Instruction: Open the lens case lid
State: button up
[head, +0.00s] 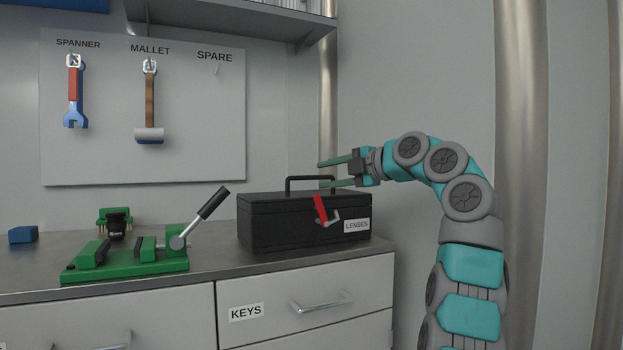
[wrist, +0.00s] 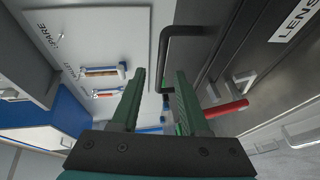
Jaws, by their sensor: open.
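The lens case (head: 275,226) is a black box with a LENSES label, standing on the counter with its lid (head: 265,202) down. A black handle (head: 300,178) stands up on the lid and also shows in the wrist view (wrist: 166,50). A red latch lever (head: 320,209) with a grey catch is on the case front, tilted; it also shows in the wrist view (wrist: 228,108). My gripper (head: 321,174) is open and empty at the handle's right end. In the wrist view, the handle appears beyond the gap between the fingers (wrist: 160,72); contact cannot be told.
A green vise (head: 130,260) with a black lever stands left of the case. A blue block (head: 23,235) and a small green-and-black device (head: 116,222) lie farther left. A pegboard (head: 190,110) holds a spanner (head: 75,92) and a mallet (head: 149,105). A KEYS drawer (head: 350,292) is below.

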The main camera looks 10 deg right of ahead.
aim_at(314, 177)
jog(key=x, duration=0.5)
jog(key=shift+a, duration=0.1)
grip_shut()
dwell(1.2)
